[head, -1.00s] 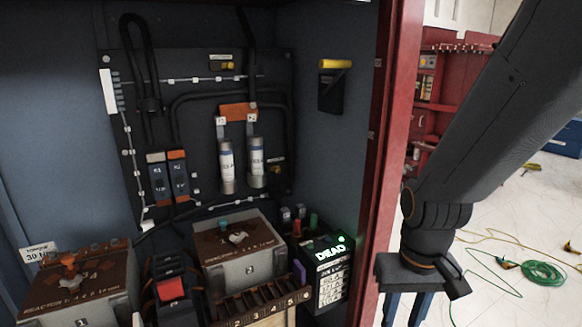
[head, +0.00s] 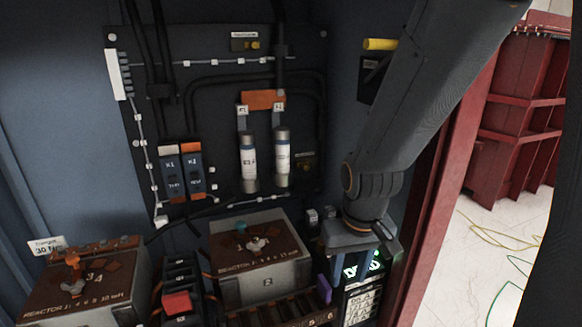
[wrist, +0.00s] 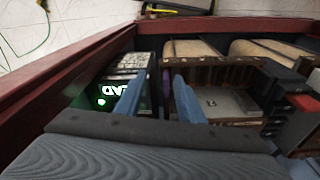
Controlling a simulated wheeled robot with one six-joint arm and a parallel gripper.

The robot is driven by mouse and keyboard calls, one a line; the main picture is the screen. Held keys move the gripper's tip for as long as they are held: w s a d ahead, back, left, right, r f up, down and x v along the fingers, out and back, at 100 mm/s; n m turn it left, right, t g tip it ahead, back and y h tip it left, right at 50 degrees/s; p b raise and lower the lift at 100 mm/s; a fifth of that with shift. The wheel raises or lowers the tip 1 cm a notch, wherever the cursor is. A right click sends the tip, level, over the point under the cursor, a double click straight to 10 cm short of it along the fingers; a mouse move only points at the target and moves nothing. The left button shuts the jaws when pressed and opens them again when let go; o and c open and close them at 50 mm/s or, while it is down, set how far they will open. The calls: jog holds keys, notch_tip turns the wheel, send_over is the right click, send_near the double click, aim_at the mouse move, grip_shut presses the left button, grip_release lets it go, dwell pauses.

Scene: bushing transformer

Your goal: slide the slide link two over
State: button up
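The box marked 2 (head: 268,282), labelled REACTOR on its brown top, stands at the lower middle of the head view. On its top are a pale metal wing-shaped fitting (head: 258,245) and a small teal knob (head: 240,225). I cannot tell surely which part is slide link two. A similar box (head: 90,290) with an orange-brown fitting (head: 72,259) is at lower left. My gripper (head: 355,272) hangs to the right of box 2, over the black tester with green DEAD letters (head: 378,268). In the wrist view its blue fingers (wrist: 157,80) are apart with nothing gripped.
A slotted rack with numbers (head: 290,312) and a purple piece (head: 324,289) lie in front of box 2. A red-topped black unit (head: 177,303) stands between the boxes. The red cabinet post (head: 440,180) is close right of my arm. Fuses (head: 282,160) are on the back panel.

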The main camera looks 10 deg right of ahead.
jog(key=w+d+n+t+p, duration=0.15)
jog(key=w+t, duration=0.55)
jog(key=w, duration=1.2)
jog(key=t+y+p, duration=0.4)
jog(key=t, duration=0.5)
send_near(307, 168)
jog(key=x, duration=0.2)
jog(key=shift+n, duration=0.35)
jog(key=shift+p+x, duration=0.65)
jog(key=shift+x, duration=2.8)
grip_shut()
